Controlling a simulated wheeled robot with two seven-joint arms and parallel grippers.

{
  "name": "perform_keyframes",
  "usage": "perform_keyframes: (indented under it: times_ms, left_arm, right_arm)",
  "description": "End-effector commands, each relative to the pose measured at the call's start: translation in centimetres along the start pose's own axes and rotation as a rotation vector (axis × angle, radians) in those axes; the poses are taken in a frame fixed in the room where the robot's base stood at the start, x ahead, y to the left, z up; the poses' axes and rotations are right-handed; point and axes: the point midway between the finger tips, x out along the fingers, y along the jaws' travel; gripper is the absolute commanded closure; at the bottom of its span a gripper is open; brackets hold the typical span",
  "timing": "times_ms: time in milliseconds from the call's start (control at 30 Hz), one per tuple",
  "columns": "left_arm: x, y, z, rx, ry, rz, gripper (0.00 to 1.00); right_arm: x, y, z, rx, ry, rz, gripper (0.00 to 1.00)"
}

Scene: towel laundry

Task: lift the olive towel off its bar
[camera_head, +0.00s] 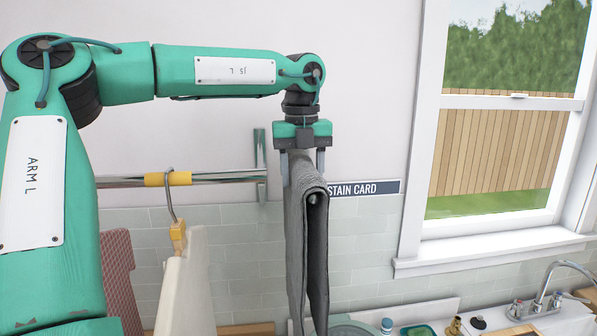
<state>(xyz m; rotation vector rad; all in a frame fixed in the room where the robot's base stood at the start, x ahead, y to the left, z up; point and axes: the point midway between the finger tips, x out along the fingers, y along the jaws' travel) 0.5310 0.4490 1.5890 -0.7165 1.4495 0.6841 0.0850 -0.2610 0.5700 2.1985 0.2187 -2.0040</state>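No clearly olive towel shows; the towel at my gripper looks dark grey. My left gripper (303,163) points down with its fingers on either side of the top of this towel (302,235). The towel hangs folded over, its two layers reaching down to the bottom of the picture. A chrome bar (225,177) on the wall ends at a bracket left of the towel. The towel hangs in front of the wall, right of that end. My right gripper is out of view.
A yellow band (167,179) and hook (170,200) on the bar carry a cream cloth (186,285). A reddish patterned cloth (117,275) hangs left. A "STAIN CARD" sign (365,188) is behind the towel. A tap (540,298) and small counter items are lower right, below a window (500,130).

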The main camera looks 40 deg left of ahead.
Motion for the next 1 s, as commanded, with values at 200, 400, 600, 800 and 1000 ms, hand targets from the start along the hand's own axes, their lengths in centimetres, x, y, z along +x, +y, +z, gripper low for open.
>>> perform_keyframes:
  times_ms: [200, 400, 600, 800, 1000]
  left_arm:
    - [-0.2, -0.1, -0.7, 0.001, -0.002, -0.004, 1.00]
    - [-0.2, -0.1, -2.2, 0.002, -0.002, -0.004, 1.00]
    - [-0.2, -0.1, -4.0, 0.003, -0.002, -0.004, 1.00]
    - [-0.2, -0.1, -5.7, 0.003, -0.001, -0.004, 1.00]
    - [-0.3, -0.1, -7.5, 0.002, -0.002, -0.004, 1.00]
  right_arm:
    - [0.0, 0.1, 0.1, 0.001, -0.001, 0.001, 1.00]
    - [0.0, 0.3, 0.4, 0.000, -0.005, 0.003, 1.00]
    - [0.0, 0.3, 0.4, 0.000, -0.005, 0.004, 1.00]
    - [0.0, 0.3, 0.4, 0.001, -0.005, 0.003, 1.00]
    - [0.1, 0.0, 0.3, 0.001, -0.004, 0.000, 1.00]
